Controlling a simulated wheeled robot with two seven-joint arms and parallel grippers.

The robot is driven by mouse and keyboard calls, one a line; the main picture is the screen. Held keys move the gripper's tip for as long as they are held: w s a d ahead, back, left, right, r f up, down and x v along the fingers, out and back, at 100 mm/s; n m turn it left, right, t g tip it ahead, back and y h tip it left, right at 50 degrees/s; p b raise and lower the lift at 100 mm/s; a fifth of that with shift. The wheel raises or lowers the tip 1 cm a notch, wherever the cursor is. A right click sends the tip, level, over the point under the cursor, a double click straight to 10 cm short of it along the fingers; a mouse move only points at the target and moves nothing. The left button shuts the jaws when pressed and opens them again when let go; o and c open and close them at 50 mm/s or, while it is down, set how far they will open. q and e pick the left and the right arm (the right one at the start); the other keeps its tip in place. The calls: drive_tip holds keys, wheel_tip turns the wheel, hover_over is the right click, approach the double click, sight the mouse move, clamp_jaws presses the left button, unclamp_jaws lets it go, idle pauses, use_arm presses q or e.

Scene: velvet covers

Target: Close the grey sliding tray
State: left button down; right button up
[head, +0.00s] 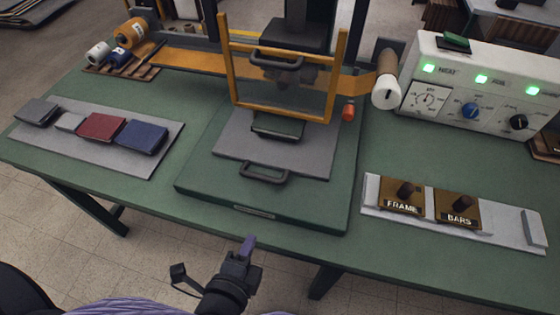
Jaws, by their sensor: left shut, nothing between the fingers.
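The grey sliding tray (230,146) sticks out toward me from under the press, on a green base plate on the table. Its dark handle (264,173) is at its front edge. A small dark cover (278,126) lies on the tray, near the lower bar of the orange guard frame (232,82). My left gripper (248,245) is shut and empty, in front of the table's near edge, apart from the handle and nearer to me. My right gripper is not in view.
A grey board (60,148) with several coloured pieces lies at left. A panel with FRAME (401,206) and BARS (459,217) knobs lies at right. A white control box (480,88) with green lights stands behind it. Green table is clear between the tray and both boards.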

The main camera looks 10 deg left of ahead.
sight(270, 201)
use_arm(q)
drive_tip(key=b+x, duration=0.2)
drive_tip(key=x, duration=0.8)
drive_tip(key=w, duration=0.2)
drive_tip(key=shift+w+r, duration=0.35)
drive_tip(key=shift+w+d+r, duration=0.1)
drive_tip(key=shift+w, duration=0.5)
